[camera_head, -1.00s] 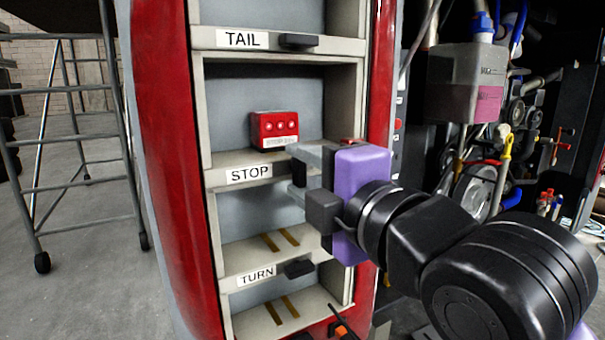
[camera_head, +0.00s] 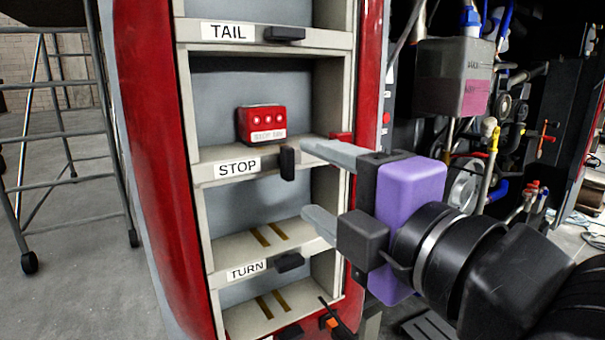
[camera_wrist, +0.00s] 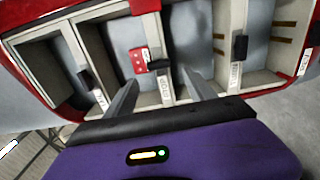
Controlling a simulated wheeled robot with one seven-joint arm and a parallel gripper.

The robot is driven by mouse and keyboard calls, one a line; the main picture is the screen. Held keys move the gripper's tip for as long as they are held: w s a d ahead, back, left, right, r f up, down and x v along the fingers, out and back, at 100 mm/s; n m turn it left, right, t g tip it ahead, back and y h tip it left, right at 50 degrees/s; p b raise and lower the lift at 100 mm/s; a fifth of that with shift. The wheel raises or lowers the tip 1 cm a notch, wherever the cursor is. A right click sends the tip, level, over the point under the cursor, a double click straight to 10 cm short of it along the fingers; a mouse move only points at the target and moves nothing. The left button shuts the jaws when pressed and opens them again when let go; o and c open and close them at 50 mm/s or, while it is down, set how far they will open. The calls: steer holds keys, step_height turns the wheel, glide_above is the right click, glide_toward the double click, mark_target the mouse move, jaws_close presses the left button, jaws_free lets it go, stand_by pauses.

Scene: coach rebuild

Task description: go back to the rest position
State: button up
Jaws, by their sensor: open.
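My gripper (camera_head: 318,182) is open and empty, with its two grey fingers apart. It is in front of the right side of the rack, near the STOP shelf (camera_head: 208,172) in the head view. The upper finger is close to the black latch (camera_head: 287,163) on the STOP shelf edge; I cannot tell whether they touch. A red lamp block (camera_head: 262,124) with a white label stands on the STOP shelf, clear of the fingers. In the wrist view the fingers (camera_wrist: 163,92) point toward the STOP shelf, and the red block (camera_wrist: 138,62) shows beyond them.
The TAIL shelf edge (camera_head: 265,33) is above and the TURN shelf edge (camera_head: 225,272) below, each with a black latch. Red body panels flank the rack. A grey scaffold (camera_head: 60,130) stands at left. Pipes and a grey box (camera_head: 452,78) are at right. Open floor lies at left.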

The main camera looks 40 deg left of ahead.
steer(key=shift+s+d, duration=0.2)
steer(key=shift+d, duration=0.25)
